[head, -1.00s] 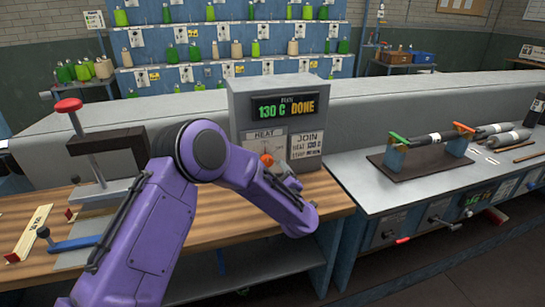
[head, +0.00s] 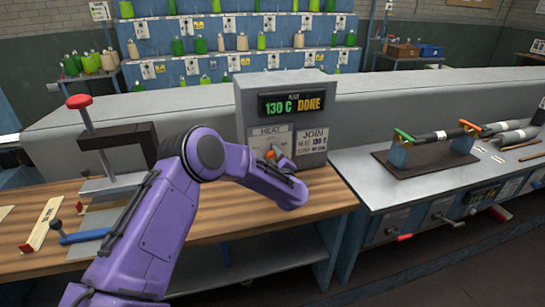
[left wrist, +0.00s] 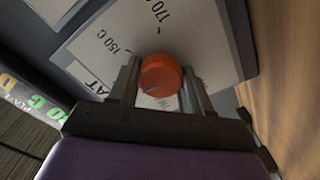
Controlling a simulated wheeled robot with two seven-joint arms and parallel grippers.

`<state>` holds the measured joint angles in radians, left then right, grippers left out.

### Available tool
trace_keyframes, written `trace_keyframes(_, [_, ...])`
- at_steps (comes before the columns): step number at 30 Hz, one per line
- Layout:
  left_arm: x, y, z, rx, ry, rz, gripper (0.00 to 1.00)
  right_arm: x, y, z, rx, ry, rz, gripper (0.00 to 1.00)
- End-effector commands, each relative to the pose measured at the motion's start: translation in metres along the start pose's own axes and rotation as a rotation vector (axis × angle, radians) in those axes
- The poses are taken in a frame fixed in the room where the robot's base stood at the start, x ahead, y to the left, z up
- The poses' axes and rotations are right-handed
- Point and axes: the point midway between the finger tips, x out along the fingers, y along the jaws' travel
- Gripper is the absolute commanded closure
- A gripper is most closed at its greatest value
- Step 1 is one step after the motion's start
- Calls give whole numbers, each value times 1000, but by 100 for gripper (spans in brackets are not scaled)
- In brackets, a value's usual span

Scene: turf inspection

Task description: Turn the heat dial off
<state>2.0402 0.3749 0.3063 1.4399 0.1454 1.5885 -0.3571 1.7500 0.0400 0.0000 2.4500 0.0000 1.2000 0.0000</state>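The heat dial (head: 271,153) is an orange knob on the front of the grey box (head: 314,174), under the word HEAT. In the left wrist view the dial (left wrist: 161,75) sits between my left gripper's fingers (left wrist: 162,85), with one finger against each side. A dark mark shows at the dial's lower left edge. The labels 150 C and 170 C show on the plate (left wrist: 205,40). In the head view my left gripper (head: 275,156) is at the dial, partly hidden by my arm. The box's display (head: 291,104) reads 130 C DONE. My right gripper is not in view.
A press with a red knob (head: 79,101) and a blue-handled lever (head: 82,235) are left on the wooden bench (head: 225,230). A metal bench (head: 375,195) at right carries a dark stand (head: 425,165). Shelves of bottles (head: 220,65) stand behind.

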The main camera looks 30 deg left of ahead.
Motion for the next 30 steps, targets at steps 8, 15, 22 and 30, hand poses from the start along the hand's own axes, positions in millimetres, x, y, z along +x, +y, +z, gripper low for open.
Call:
trace_keyframes(8, [0,0,0,-59,2,2,82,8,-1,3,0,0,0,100])
trace_keyframes(15, [0,-3,2,-219,2,3,82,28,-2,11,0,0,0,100])
trace_keyframes(22, [1,-4,3,-436,3,3,82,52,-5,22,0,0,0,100])
trace_keyframes(30, [1,-5,4,-693,3,4,82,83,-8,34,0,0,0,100])
